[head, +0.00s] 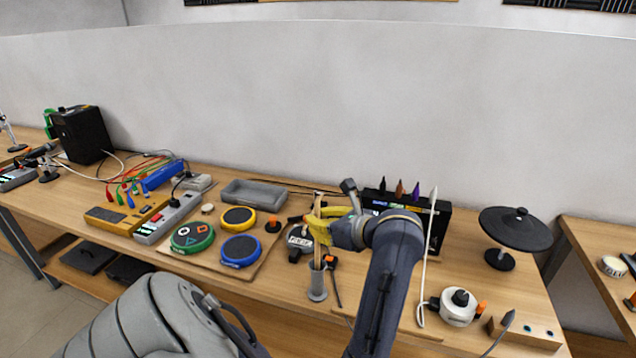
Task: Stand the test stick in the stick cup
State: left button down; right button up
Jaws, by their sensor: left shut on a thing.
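The test stick (317,256) is a thin, pale wooden rod that stands close to upright. My left gripper (315,224), with yellow fingers, is shut on it, and the fingers hide part of its middle. The stick cup (317,285) is a narrow grey cylinder on a round base, near the front of the bench. The stick's lower end meets the cup's mouth; I cannot tell how deep it sits inside. My right gripper is not in view.
Round pads in green (192,237), blue (241,250) and yellow (238,217) lie left of the cup. A grey tray (231,194) is behind them. A black device (441,225) stands behind my arm. A black cymbal-like disc (515,228) is at right.

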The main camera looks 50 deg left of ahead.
aim_at(318, 200)
pick_arm(q)
jog(key=c, duration=1.4)
grip_release()
jog(key=shift+c, duration=0.2)
notch_tip(318, 200, up, 9)
jog(key=shift+r, duration=0.5)
